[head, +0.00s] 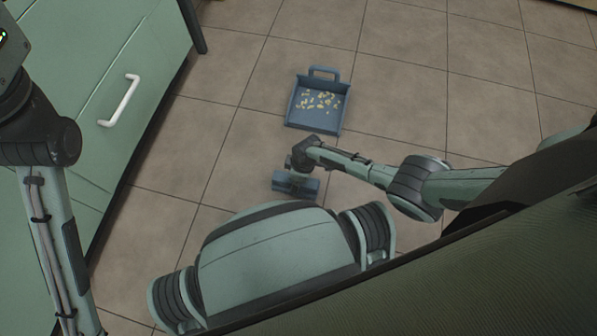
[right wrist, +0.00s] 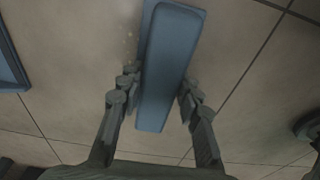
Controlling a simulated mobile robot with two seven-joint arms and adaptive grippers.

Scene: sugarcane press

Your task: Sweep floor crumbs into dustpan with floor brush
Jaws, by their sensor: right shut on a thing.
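The blue dustpan (head: 308,121) lies on the tiled floor, its handle pointing away from me. Several yellow crumbs (head: 319,100) lie inside it. The blue floor brush (head: 296,184) is nearer to me, apart from the pan's near edge. My right gripper (head: 297,167) is shut on the brush. In the right wrist view the brush (right wrist: 168,60) sits between the two fingers of the gripper (right wrist: 158,88), and part of the dustpan (right wrist: 10,68) shows at the left edge. A few faint specks (right wrist: 128,42) show on the floor beside the brush there. My left gripper is out of view.
A green cabinet (head: 95,75) with a white handle (head: 119,101) stands on the left. The tiled floor (head: 400,80) right of and behind the dustpan is clear. Another furniture edge (head: 575,4) shows at the top right.

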